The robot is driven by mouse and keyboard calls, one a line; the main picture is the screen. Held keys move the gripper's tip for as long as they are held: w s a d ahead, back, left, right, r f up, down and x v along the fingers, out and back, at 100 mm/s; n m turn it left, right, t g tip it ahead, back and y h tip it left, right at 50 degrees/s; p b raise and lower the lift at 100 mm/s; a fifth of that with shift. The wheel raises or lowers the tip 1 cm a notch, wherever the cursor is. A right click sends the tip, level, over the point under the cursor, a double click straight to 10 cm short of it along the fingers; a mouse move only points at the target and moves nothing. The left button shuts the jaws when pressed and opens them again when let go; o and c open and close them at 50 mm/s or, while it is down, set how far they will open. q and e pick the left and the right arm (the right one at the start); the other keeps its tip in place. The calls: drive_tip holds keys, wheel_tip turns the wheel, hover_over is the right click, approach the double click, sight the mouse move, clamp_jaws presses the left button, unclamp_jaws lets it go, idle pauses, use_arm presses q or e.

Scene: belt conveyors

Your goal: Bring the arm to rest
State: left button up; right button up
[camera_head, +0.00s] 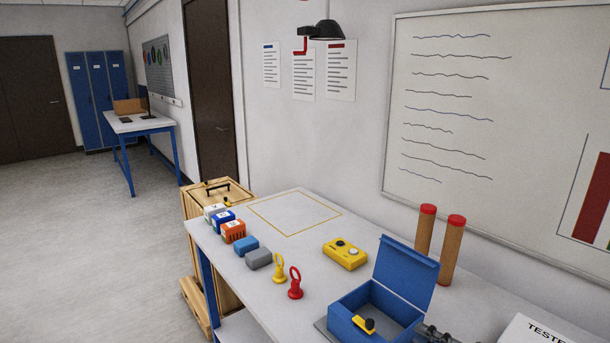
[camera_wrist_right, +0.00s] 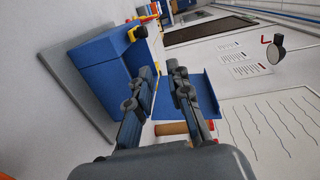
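My right gripper (camera_head: 434,334) shows at the bottom edge of the head view, just right of a blue box (camera_head: 350,326). In the right wrist view, its two fingers (camera_wrist_right: 162,72) are apart with nothing between them, so it is open and empty. The box also shows there (camera_wrist_right: 100,68), behind and left of the fingers. Its lid (camera_head: 405,272) stands open. A yellow and black piece (camera_head: 364,325) is at the box and also shows in the wrist view (camera_wrist_right: 137,33). My left gripper is not in view.
Two red-topped brown cylinders (camera_head: 453,250) stand behind the lid. A yellow button box (camera_head: 345,253), yellow (camera_head: 279,268) and red (camera_head: 295,283) ringed pieces and several small blocks (camera_head: 233,232) are on the white table (camera_head: 305,240). A "TESTE…" labelled white item (camera_head: 535,332) lies at right.

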drive_tip(key=s+a+f+n+g, duration=0.1)
drive_tip(key=s+a+f, duration=0.1)
drive_tip(key=a, duration=0.2)
drive_tip(key=s+a+f+n, duration=0.2)
drive_tip(key=a, duration=0.3)
drive_tip(key=s+a+f+n+g, duration=0.1)
drive_tip(key=s+a+f+n, duration=0.1)
drive_tip(key=a, duration=0.3)
drive_tip(key=shift+s+a+f+g+h, duration=0.1)
drive_tip(key=shift+s+f+g+h, duration=0.15)
drive_tip(key=shift+g+h, duration=0.05)
drive_tip(key=s+a+f+n+g+h, duration=0.1)
drive_tip(key=s+a+f+n+h, duration=0.3)
drive_tip(key=s, duration=0.3)
drive_tip(key=s+d+f+n+g+h, duration=0.3)
drive_tip(key=s+d+g+h, duration=0.3)
drive_tip(key=s+d, duration=0.9)
drive_tip(key=s+a+f+g, duration=0.1)
drive_tip(key=s+f, duration=0.1)
drive_tip(key=f, duration=1.1)
drive_tip(key=s+a+f, duration=0.1)
drive_tip(key=s+f, duration=0.1)
drive_tip(key=f, duration=1.1)
drive_tip(key=s+d+f+g, duration=0.1)
drive_tip(key=s+d+f, duration=0.2)
drive_tip(key=s+f, duration=1.3)
drive_tip(key=shift+s+f, duration=0.3)
drive_tip(key=shift+f, duration=0.15)
